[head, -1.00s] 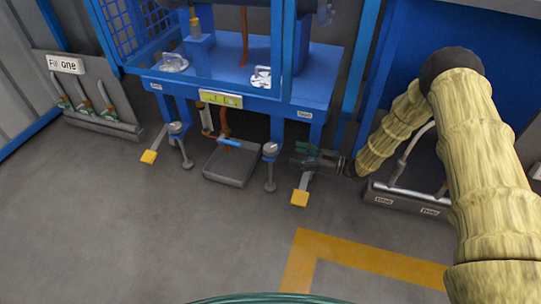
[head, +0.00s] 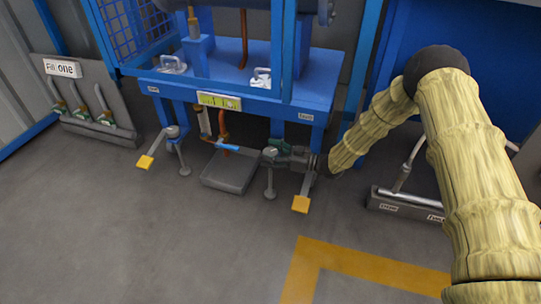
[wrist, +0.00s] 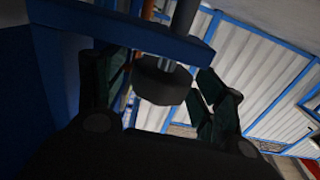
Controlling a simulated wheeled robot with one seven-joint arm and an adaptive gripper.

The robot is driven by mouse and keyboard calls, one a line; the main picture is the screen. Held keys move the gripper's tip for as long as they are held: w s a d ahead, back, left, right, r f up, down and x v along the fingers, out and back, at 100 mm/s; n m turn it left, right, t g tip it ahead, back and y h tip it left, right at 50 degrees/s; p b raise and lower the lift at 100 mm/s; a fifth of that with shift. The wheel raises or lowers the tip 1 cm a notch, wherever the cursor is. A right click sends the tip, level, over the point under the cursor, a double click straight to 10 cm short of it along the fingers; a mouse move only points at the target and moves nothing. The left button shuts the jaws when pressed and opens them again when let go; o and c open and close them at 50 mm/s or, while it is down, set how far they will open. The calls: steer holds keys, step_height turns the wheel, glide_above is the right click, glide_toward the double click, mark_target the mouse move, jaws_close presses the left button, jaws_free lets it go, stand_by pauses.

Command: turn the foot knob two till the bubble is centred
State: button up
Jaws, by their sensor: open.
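The foot knob two (head: 269,153) is a grey round knob on the blue stand's right front foot, below a small label (head: 306,117) that is hard to read. My gripper (head: 279,152) is open at this knob, coming in from the right. In the wrist view the dark knob (wrist: 162,82) hangs on its stem between my two spread fingers. A gap shows on the right side; contact on the left cannot be told. The yellow-green level (head: 219,100) sits on the stand's front edge; its bubble is too small to place.
Another foot knob (head: 172,131) is at the stand's left. Yellow pedals (head: 145,162) and (head: 301,203) stick out in front. A grey tray (head: 231,171) and a blue-handled valve (head: 227,146) lie between the feet.

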steer(key=c, duration=1)
steer(key=shift+c, duration=0.2)
steer(key=shift+r+m+t+p, duration=0.15)
steer(key=shift+m+t+p, duration=0.2)
steer(key=shift+p, duration=0.25)
